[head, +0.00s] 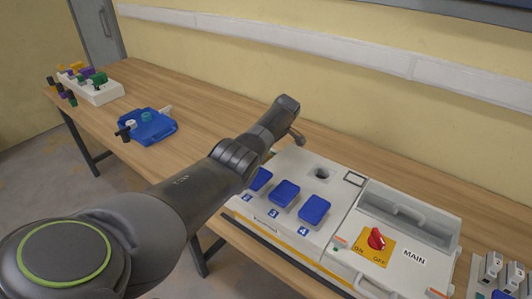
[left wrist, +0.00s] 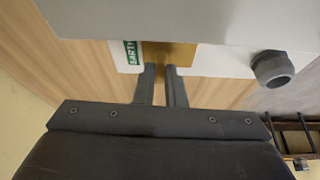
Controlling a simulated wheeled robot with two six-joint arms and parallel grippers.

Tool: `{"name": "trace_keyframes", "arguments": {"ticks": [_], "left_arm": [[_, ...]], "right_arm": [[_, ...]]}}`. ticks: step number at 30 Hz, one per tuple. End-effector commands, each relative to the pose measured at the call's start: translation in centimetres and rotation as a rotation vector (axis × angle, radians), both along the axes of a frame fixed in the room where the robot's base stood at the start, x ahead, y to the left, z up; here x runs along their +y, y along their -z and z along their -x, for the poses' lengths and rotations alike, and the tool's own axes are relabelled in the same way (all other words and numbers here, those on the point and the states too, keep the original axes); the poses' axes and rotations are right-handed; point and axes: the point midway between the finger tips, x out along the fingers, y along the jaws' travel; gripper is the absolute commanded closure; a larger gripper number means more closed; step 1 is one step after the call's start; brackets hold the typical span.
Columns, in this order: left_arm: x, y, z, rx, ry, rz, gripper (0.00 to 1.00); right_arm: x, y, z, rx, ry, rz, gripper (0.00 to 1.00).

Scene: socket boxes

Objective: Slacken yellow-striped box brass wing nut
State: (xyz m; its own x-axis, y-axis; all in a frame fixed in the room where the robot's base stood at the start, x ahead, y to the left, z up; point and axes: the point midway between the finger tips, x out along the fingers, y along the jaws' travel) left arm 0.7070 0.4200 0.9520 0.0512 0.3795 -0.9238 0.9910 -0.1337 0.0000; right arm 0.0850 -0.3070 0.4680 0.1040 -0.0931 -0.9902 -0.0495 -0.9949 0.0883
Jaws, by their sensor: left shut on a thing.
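The yellow-striped box (head: 342,204) is white, with blue socket lids on top and a yellow stripe low on its front. In the left wrist view, its wall (left wrist: 215,60) carries a brass plate (left wrist: 180,50) beside a green earth label (left wrist: 131,53). My left gripper (left wrist: 165,70) is at this plate, its two fingers close together and shut on the brass wing nut (left wrist: 165,59), which is mostly hidden between the tips. In the head view my left arm reaches past the box's left end, and the fingertips are hidden. My right gripper is not in view.
A dark cable gland (left wrist: 272,68) sticks out right of the fingers. A red rotary switch (head: 376,239) is on the box's right part. A blue box (head: 150,126) and a white rack (head: 95,88) stand farther left. Bare bench (head: 195,105) lies between.

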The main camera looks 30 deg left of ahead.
Motion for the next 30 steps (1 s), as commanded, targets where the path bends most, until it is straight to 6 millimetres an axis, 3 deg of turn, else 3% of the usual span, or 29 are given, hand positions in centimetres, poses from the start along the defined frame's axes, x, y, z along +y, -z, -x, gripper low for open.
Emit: {"name": "trace_keyframes", "arguments": {"ticks": [6, 21, 22, 26, 30], "left_arm": [[0.04, -0.01, -0.11, -0.002, -0.058, -0.001, 1.0], [0.05, -0.16, -0.1, -0.003, -0.072, -0.001, 1.0], [0.05, -0.16, -0.1, -0.003, -0.072, -0.001, 0.86], [0.05, -0.12, -0.09, -0.002, -0.072, -0.001, 0.69], [0.02, -0.08, -0.06, -0.001, -0.071, 0.0, 0.68]], "right_arm": [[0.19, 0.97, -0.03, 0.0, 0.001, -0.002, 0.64], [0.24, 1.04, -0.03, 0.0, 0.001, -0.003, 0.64], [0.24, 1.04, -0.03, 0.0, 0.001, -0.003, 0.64], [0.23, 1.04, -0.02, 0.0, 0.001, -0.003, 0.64], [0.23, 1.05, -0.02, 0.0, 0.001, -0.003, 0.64]]}}
